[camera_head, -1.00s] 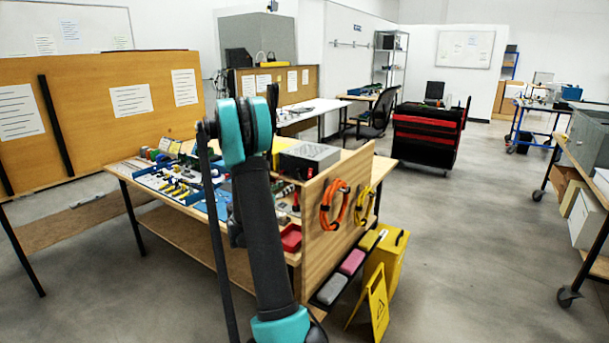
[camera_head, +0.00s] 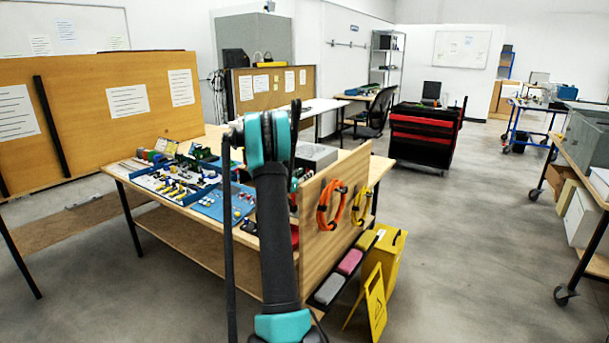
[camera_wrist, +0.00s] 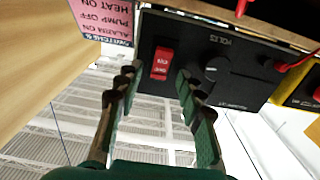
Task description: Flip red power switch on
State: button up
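The red power switch (camera_wrist: 162,63) is a small rocker with white lettering on a black panel (camera_wrist: 220,55) in the wrist view. The lettering appears upside down. My gripper (camera_wrist: 158,76) is open and empty, its two fingers reaching up toward the panel. The switch shows between the fingertips, near the left finger; whether they touch the panel is hard to tell. In the head view my arm stands in front of the workbench and hides the switch.
A round dark knob (camera_wrist: 215,68) sits right of the switch, close to the right finger. Red cables (camera_wrist: 294,64) plug in farther right, beside a yellow-edged unit (camera_wrist: 298,97). A pink label sheet (camera_wrist: 104,18) is at upper left. In the head view, the workbench (camera_head: 185,213) holds several small parts.

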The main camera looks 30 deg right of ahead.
jog(key=shift+w+d, duration=0.1)
jog(key=shift+d, duration=0.3)
grip_shut()
jog(key=shift+f, duration=0.1)
jog(key=shift+a+f+t+h, duration=0.1)
jog(key=shift+f+t+h, duration=0.15)
jog(key=shift+h, duration=0.7)
jog(key=shift+a+f+t+h, duration=0.1)
jog(key=shift+t+h, duration=0.25)
jog(key=shift+h, duration=0.6)
grip_release()
